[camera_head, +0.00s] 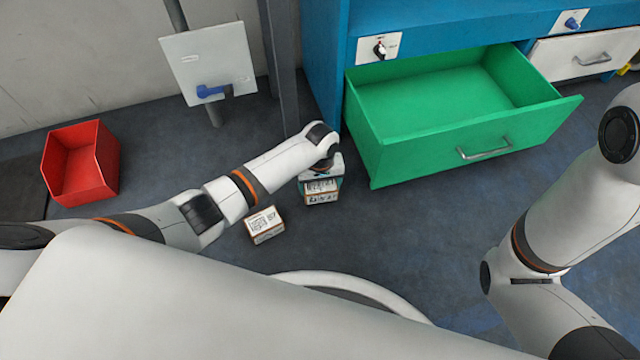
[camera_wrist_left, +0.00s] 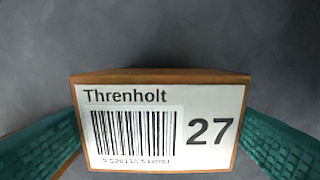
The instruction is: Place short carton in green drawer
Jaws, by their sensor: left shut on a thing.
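My left gripper (camera_head: 321,182) is shut on a small carton (camera_head: 321,197) with brown edges and white labels, low beside the front left of the green drawer. In the left wrist view this carton (camera_wrist_left: 160,125) sits between the two teal fingers, its label with "Threnholt", a barcode and "27" facing the camera. A similar carton (camera_head: 264,225) rests on the floor to the left, apart from the gripper. The green drawer (camera_head: 480,150) is pulled out of the blue cabinet and its visible inside is empty. My right gripper is out of frame.
The blue cabinet (camera_head: 325,60) stands at the back with a white drawer (camera_head: 590,55) on its right. A red bin (camera_head: 82,163) is at the far left. A white panel with a blue device (camera_head: 212,91) stands on a post. Dark floor is clear before the green drawer.

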